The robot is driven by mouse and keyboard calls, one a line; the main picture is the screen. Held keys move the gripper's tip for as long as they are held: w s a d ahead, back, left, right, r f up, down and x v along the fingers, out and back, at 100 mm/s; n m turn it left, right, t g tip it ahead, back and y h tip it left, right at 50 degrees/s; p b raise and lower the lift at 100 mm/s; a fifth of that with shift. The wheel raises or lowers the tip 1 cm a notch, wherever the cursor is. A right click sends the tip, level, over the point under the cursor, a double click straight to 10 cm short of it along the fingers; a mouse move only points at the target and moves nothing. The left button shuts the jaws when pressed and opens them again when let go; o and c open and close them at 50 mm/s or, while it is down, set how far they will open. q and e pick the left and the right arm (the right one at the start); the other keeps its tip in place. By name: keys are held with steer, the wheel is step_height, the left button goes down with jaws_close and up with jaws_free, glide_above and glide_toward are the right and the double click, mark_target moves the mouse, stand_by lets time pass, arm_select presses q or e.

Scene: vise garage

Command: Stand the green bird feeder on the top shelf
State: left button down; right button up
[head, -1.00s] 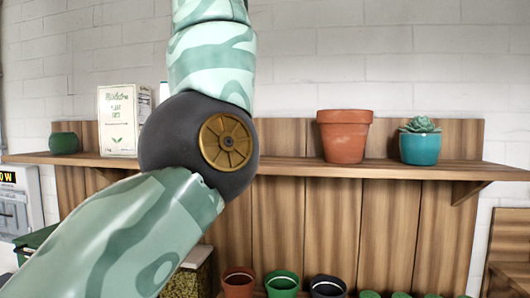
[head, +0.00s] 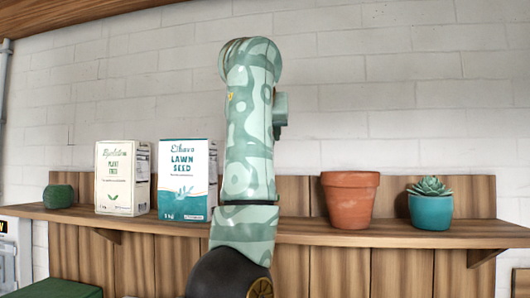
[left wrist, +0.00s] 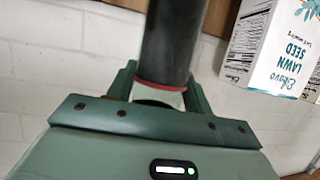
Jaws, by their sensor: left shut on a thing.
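In the left wrist view my left gripper (left wrist: 160,85) is shut on a dark cylinder (left wrist: 172,35) with a red ring (left wrist: 162,84) around it and a pale part beside the ring. I cannot tell whether this is the green bird feeder; no green shows on it. In the head view my raised left arm stands in front of the shelf, and the gripper and its load are hidden there. The top shelf (head: 320,231) is a wooden board on the wall. My right gripper is out of view.
The shelf between the lawn seed box and terracotta pot is partly hidden.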

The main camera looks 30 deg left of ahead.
arm_select(q)
steer(key=f, duration=0.1)
steer(key=w+f, duration=0.1)
steer(key=f, duration=0.1)
steer(key=f+p, duration=0.1)
steer(key=f, duration=0.1)
steer(key=shift+w+f, duration=0.1)
steer(key=shift+w, duration=0.3)
steer(key=shift+s, duration=0.1)
steer(key=shift+d, duration=0.1)
steer(key=c, duration=0.6)
jaws_free()
steer(key=shift+f, duration=0.15)
